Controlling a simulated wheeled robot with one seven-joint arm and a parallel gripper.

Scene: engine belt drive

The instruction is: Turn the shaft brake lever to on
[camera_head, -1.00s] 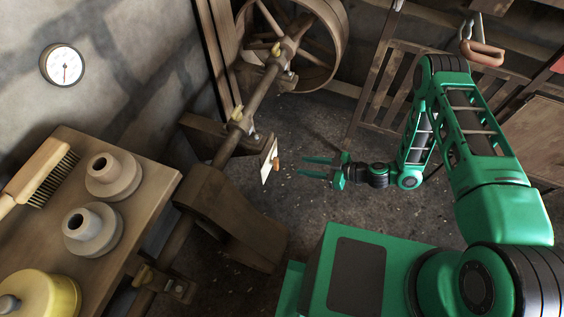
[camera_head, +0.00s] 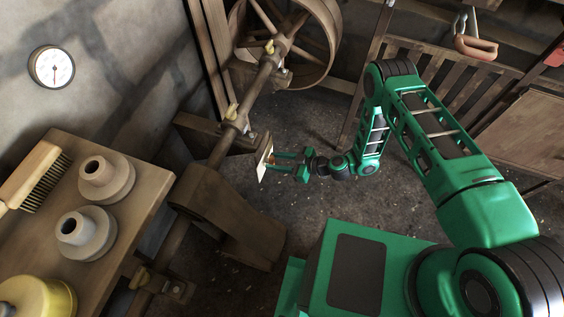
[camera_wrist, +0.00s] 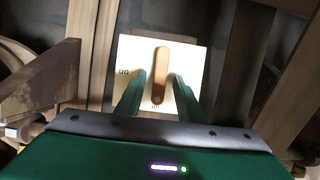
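The shaft brake lever (camera_wrist: 162,68) is an orange-brown wooden handle on a white plate (camera_wrist: 195,58). In the wrist view it stands upright in the middle of the plate. Dark lettering shows at the plate's left side, and a small mark shows just below the lever's lower end. My gripper (camera_wrist: 158,88) is open, with one finger on each side of the lever; small gaps seem to remain, though contact is hard to judge. In the head view my gripper (camera_head: 276,167) is at the white plate (camera_head: 264,160), and its fingers mostly hide the lever.
A long shaft (camera_head: 225,143) with a large spoked wheel (camera_head: 318,60) runs behind the plate. A brown housing (camera_head: 215,200) stands close below it. A wooden table (camera_head: 150,185) with a brush and pulleys is at the left.

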